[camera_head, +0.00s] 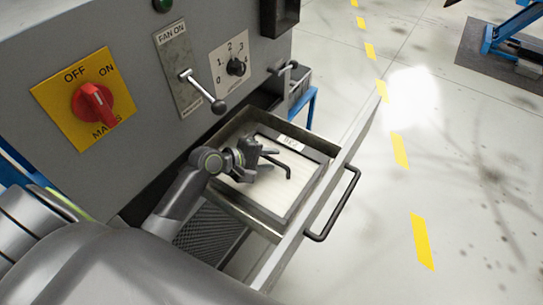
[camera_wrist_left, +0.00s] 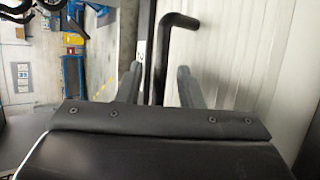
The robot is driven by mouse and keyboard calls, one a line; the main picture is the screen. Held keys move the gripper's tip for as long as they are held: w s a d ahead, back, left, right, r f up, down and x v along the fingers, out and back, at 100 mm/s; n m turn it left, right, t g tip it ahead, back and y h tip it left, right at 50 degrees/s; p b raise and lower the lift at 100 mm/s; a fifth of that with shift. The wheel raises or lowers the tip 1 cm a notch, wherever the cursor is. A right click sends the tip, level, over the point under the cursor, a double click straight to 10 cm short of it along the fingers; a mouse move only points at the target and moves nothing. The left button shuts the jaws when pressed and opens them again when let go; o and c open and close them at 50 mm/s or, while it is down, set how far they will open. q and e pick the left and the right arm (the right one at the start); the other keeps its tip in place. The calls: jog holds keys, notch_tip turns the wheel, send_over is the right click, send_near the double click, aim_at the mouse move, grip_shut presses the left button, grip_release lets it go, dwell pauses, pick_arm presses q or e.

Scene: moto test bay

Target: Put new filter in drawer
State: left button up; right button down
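The filter (camera_head: 302,171) has a white face, a dark frame and a small label whose lettering I cannot read surely. It lies inside the open drawer (camera_head: 335,145), face up. Its black bent handle (camera_head: 284,163) sticks up near my left gripper (camera_head: 268,158). In the left wrist view the handle (camera_wrist_left: 160,60) stands between the two fingers of my left gripper (camera_wrist_left: 158,85), with gaps on both sides. The gripper is open and does not visibly press on it. The white ribbed filter face (camera_wrist_left: 225,50) fills the right of that view. My right gripper is not in view.
The drawer's dark pull handle (camera_head: 340,205) juts out at its front. The grey cabinet panel above carries a red main switch (camera_head: 93,104), a fan lever (camera_head: 203,92) and a black knob (camera_head: 236,67). Clear floor with yellow dashes (camera_head: 422,240) lies to the right.

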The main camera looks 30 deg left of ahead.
pick_arm(q)
jog(key=p+v, duration=0.6)
jog(key=v, duration=0.3)
jog(key=shift+s+a+r, duration=0.1)
jog(key=shift+s+r, duration=0.1)
jog(key=shift+r, duration=0.2)
jog(key=shift+s+a+r+p, duration=0.25)
jog(key=shift+s+a+p, duration=0.1)
jog(key=shift+s, duration=0.15)
